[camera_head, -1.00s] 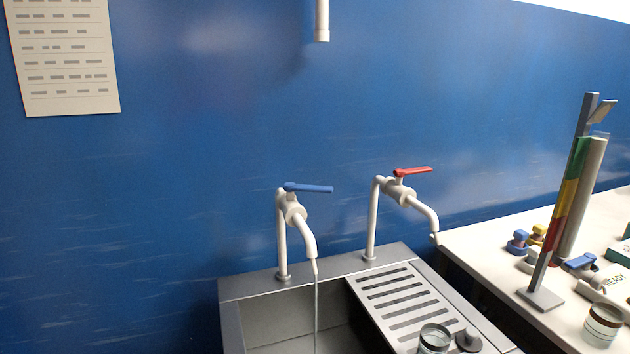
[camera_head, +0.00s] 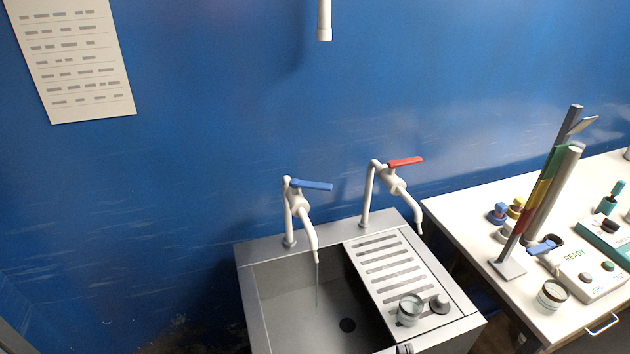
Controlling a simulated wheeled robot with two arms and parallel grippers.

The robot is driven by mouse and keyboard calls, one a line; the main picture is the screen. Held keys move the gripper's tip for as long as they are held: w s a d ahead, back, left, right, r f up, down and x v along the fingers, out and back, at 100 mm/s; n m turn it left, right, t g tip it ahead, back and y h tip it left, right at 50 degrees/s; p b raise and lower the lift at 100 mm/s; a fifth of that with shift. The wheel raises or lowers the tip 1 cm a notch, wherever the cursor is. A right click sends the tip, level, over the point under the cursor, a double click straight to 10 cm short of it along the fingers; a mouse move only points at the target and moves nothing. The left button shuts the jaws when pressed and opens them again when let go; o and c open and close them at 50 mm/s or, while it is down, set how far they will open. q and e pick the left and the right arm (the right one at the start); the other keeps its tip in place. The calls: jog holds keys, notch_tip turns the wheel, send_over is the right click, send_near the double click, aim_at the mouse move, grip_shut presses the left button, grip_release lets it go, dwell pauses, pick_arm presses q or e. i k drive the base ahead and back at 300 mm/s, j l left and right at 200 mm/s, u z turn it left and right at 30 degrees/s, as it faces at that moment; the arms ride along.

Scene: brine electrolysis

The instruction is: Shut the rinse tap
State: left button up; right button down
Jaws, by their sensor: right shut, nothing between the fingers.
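Two white taps stand at the back of the steel sink (camera_head: 247,290). The left tap (camera_head: 297,203) has a blue lever (camera_head: 312,184) that points right, and a thin stream of water (camera_head: 317,285) falls from its spout into the basin. The right tap (camera_head: 385,180) has a red lever (camera_head: 405,161) that also points right; no water shows under its spout. The tip of my right gripper (camera_head: 404,348) just shows at the bottom edge, at the front of the sink, shut and well below both taps. My left gripper is out of view.
A glass jar (camera_head: 410,310) and a dark stopper (camera_head: 439,303) stand on the slotted drainboard (camera_head: 390,262). A white bench (camera_head: 455,213) at the right holds a tall stand (camera_head: 540,190), a white device (camera_head: 590,275) and another jar (camera_head: 552,294). The air before the taps is clear.

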aim_at(294, 183)
jog(key=j+z, duration=0.1)
jog(key=j, duration=0.6)
jog(key=k+j, duration=0.1)
jog(key=j, duration=0.2)
jog(key=k+j+z, duration=0.1)
jog(key=j, duration=0.25)
